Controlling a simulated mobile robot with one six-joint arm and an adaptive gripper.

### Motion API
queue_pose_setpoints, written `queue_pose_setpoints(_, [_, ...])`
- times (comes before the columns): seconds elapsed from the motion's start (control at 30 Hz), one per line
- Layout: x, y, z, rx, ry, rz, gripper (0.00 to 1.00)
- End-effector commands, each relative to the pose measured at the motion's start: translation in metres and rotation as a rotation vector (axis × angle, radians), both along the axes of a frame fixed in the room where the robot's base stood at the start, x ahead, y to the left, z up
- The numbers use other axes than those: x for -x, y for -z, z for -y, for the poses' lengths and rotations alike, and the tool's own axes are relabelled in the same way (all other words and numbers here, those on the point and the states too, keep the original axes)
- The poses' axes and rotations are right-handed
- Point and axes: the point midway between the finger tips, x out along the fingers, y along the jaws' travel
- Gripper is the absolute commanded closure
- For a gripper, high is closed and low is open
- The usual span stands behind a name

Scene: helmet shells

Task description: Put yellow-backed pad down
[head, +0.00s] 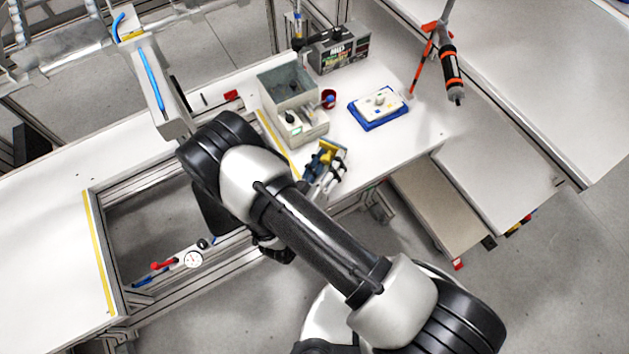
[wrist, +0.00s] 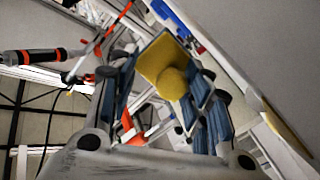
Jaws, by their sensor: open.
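The yellow-backed pad (head: 334,147) is at the front edge of the white table in the head view, right by my gripper (head: 322,162). In the wrist view the pad shows as a yellow plate (wrist: 160,58) with a round yellow knob (wrist: 172,83), between the blue fingers of my gripper (wrist: 165,95). The fingers are apart and the jaws are open. I cannot tell whether a finger touches the pad or whether the pad lies flat on the table. Its underside is hidden.
A blue tray (head: 376,122) with a white pad stands right of the gripper. A grey open box (head: 285,92), a small red cup (head: 328,97) and a control unit (head: 340,52) stand behind. An orange-and-black tool (head: 452,72) hangs at the right. Bare white table lies around the tray.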

Motion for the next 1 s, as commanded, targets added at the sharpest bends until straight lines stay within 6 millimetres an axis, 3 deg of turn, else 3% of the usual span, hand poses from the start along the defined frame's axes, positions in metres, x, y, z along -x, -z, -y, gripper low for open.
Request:
queue_pose_setpoints(0.3, [0.064,-0.002,-0.032,-0.001,-0.009,0.001,0.55])
queue_pose_setpoints(0.5, [0.095,-0.002,-0.045,-0.001,-0.006,0.001,0.55])
queue_pose_setpoints(0.7, [0.108,-0.002,-0.050,0.000,-0.002,0.002,0.55])
queue_pose_setpoints(1.0, [0.109,-0.002,-0.050,-0.001,-0.001,0.001,0.54])
